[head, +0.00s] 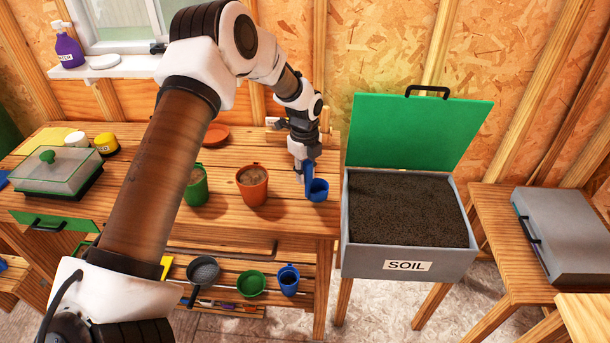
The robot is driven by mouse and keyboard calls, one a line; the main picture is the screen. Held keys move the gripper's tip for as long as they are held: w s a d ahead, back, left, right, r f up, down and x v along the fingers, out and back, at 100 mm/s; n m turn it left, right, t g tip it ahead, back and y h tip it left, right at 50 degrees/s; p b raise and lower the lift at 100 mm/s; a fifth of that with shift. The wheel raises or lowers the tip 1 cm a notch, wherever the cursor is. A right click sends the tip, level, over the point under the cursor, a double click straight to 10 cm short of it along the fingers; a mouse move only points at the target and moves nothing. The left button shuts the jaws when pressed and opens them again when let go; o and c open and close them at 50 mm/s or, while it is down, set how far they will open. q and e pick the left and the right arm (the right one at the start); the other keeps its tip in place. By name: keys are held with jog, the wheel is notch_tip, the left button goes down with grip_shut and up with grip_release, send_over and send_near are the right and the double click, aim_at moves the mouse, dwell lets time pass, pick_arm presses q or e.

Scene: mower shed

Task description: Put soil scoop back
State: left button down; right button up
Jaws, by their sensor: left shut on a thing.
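The soil scoop (318,190) is blue, with a cup-shaped bowl and an upright handle. It is at the right end of the wooden workbench (290,222). My left gripper (304,168) is shut on its handle from above. I cannot tell whether the scoop touches the bench top. The open grey soil bin (400,262), labelled SOIL and full of dark soil, stands just right of the bench. Its green lid (420,132) is raised at the back. My right gripper is not in view.
A terracotta pot (252,185) and a green pot (195,188) stand left of the scoop. A clear-covered seed tray (60,170) is further left. The lower shelf holds a grey pan (203,270), a green pan (251,284) and a blue cup (288,281). A grey case (570,228) lies at the right.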

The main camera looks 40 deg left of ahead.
pick_arm(q)
notch_tip(320, 180, down, 2)
jog(key=shift+s+f+p, duration=0.15)
jog(key=shift+p, duration=0.25)
jog(key=shift+f+b, duration=0.3)
jog(key=shift+f, duration=0.05)
jog(key=c, duration=1)
grip_release()
jog(key=shift+r, duration=0.6)
notch_tip(320, 180, up, 11)
jog(key=b, duration=0.3)
jog(key=shift+f, duration=0.1)
jog(key=shift+r, duration=0.25)
